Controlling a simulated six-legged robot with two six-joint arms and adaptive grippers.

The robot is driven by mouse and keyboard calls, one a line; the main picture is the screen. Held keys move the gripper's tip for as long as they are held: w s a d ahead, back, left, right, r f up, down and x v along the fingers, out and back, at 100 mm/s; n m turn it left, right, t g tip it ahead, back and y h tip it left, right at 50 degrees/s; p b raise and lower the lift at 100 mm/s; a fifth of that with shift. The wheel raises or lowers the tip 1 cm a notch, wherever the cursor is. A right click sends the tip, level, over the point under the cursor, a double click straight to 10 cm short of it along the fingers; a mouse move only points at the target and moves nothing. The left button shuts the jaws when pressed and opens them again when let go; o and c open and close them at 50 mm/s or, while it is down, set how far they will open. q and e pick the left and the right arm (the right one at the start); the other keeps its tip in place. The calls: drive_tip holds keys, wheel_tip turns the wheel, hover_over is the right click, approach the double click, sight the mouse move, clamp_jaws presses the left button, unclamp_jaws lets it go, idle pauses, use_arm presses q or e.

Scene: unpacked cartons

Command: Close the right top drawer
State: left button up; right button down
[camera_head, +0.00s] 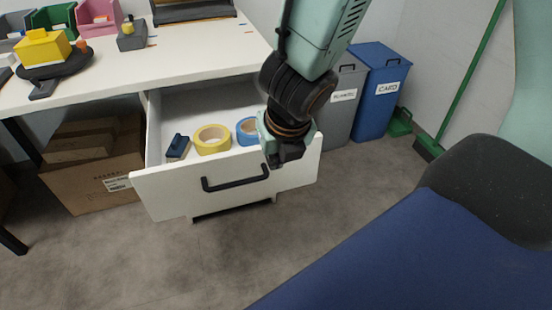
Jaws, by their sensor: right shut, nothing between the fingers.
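The right top drawer (165,192) stands pulled out below the white table (195,58), with a black bar handle (235,178) on its white front. Inside it lie a yellow tape roll (212,139), a blue tape roll (246,131) and a small dark blue and wooden item (178,147). My right gripper (283,158) is shut and empty. It appears at the right part of the drawer front, over its top edge; whether it touches cannot be told. It partly hides the drawer's right side. My left gripper is not in view.
A cardboard box (95,185) stands under the table at left. A grey bin (343,105) and a blue bin (380,95) stand behind at right, near a green broom (430,147). The floor before the drawer is clear. A yellow block (43,47) sits on the table.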

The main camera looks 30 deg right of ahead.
sight(266, 166)
drive_tip(key=w+f, duration=0.1)
drive_tip(key=f, duration=0.1)
drive_tip(key=w+d+f+b, duration=0.1)
drive_tip(key=w+f, duration=0.3)
drive_tip(key=shift+d+b, duration=0.25)
drive_tip(key=shift+b, duration=0.05)
drive_tip(key=shift+w+d+p, duration=0.15)
drive_tip(key=shift+w+p, duration=0.15)
drive_tip(key=shift+w, duration=0.2)
drive_tip(key=shift+w+f, duration=0.15)
drive_tip(key=shift+w, duration=0.05)
drive_tip(key=shift+d, duration=0.1)
